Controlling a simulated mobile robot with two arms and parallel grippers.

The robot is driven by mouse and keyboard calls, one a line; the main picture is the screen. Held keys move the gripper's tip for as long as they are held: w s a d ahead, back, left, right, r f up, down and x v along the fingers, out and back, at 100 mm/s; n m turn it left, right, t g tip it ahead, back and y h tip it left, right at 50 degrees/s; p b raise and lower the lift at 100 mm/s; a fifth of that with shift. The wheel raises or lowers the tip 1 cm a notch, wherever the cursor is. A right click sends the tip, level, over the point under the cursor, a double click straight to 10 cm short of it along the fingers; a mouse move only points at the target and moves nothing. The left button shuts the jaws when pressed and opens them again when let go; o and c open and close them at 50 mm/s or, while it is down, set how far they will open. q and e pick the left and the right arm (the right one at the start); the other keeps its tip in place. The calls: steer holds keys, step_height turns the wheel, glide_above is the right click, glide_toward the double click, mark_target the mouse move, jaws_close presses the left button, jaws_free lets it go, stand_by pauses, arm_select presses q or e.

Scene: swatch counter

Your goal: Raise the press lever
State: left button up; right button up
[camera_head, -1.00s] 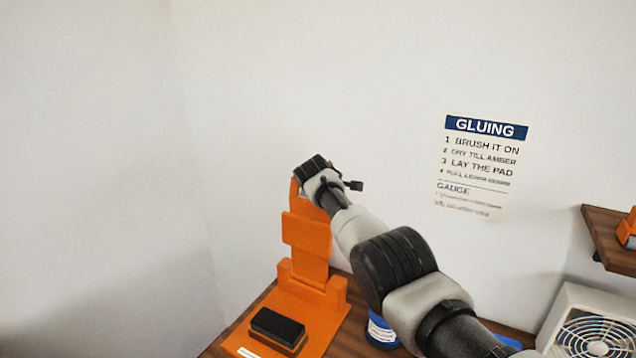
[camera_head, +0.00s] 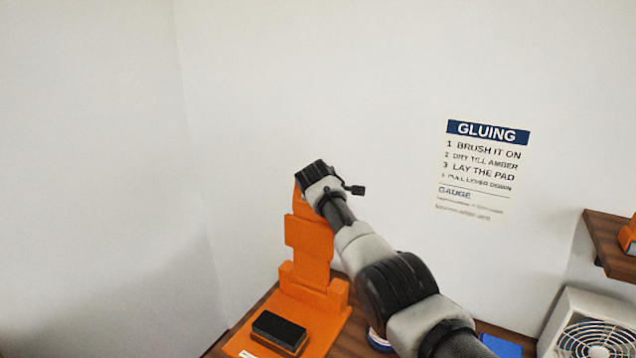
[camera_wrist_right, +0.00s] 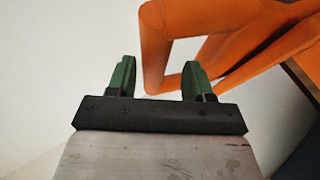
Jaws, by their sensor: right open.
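The orange press (camera_head: 309,250) stands on the wooden counter at the lower middle of the head view, with a black-topped block (camera_head: 278,330) on its base. My right arm reaches in from the lower right, its wrist at the press's top, which hides the lever and gripper there. In the right wrist view, my right gripper (camera_wrist_right: 158,80) is open, its two green fingers apart. An orange bar (camera_wrist_right: 157,50), seemingly part of the press lever, comes down between the fingertips. I cannot tell whether a finger touches it. My left gripper is not in view.
A blue flat item (camera_head: 500,345) and a white fan unit (camera_head: 590,325) are on the right of the counter. A wooden shelf (camera_head: 606,245) juts from the wall above the fan. A gluing sign (camera_head: 478,170) hangs on the wall. Space left of the press is clear.

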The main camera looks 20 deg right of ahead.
steer(key=shift+s+a+r+p, duration=0.2)
steer(key=shift+s+r+p, duration=0.15)
steer(key=shift+s, duration=0.25)
steer(key=shift+s+a+r+b, duration=0.15)
steer(key=shift+s+b, duration=0.15)
steer(key=shift+s, duration=0.05)
steer(key=b+v, duration=0.2)
steer(key=v, duration=0.5)
steer(key=shift+s, duration=0.15)
